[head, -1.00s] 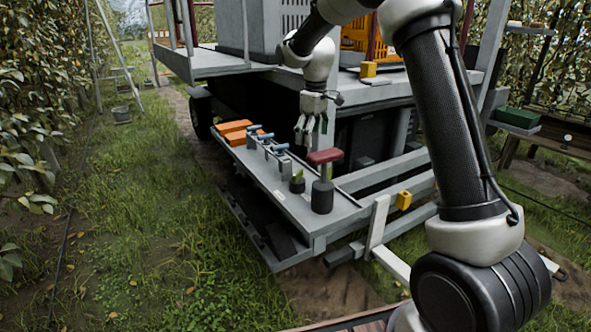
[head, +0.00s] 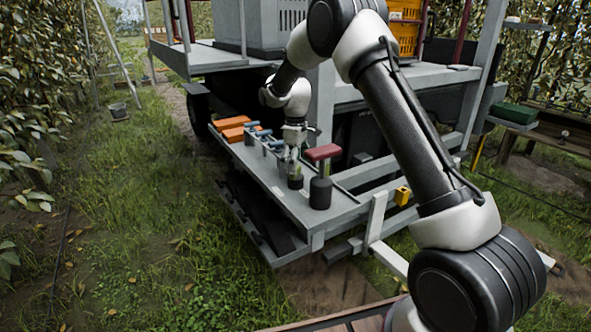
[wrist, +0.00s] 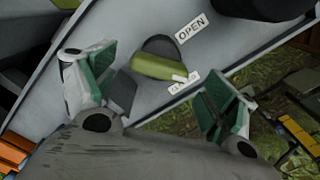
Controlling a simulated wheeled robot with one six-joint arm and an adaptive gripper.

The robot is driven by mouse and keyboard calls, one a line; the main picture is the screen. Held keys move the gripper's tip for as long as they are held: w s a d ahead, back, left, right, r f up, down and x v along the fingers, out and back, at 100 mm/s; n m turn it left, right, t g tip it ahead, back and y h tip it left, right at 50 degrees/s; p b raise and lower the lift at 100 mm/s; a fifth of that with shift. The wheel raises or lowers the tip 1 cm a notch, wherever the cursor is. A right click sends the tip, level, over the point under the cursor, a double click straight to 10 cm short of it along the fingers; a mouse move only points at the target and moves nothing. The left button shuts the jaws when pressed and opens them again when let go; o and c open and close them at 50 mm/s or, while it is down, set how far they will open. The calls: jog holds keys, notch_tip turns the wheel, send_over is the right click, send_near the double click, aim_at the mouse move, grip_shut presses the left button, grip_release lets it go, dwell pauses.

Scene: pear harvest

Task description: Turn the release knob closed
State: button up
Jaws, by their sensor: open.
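The release knob (wrist: 158,68) has an olive-green bar handle on a dark round base. A white mark sits at the bar's right end. A white label reading OPEN (wrist: 192,28) lies above and right of it in the wrist view. A second label (wrist: 184,87), too small to read, lies by the white mark. In the head view the knob's dark base (head: 295,183) stands on the grey shelf. My gripper (wrist: 158,88) is open, with green-padded fingers left and right of the knob. It points down over the knob; I cannot tell whether it touches.
A post with a red top (head: 322,153) stands close on the right of the knob. Several blue-handled levers (head: 262,137) and orange blocks (head: 234,128) are farther along the grey shelf (head: 275,190). The platform edge (head: 230,65) is behind and above. Grass lies in front.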

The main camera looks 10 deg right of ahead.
aim_at(299, 177)
jog(key=shift+f, duration=1.35)
jog(key=c, duration=1)
jog(key=shift+m, duration=3.5)
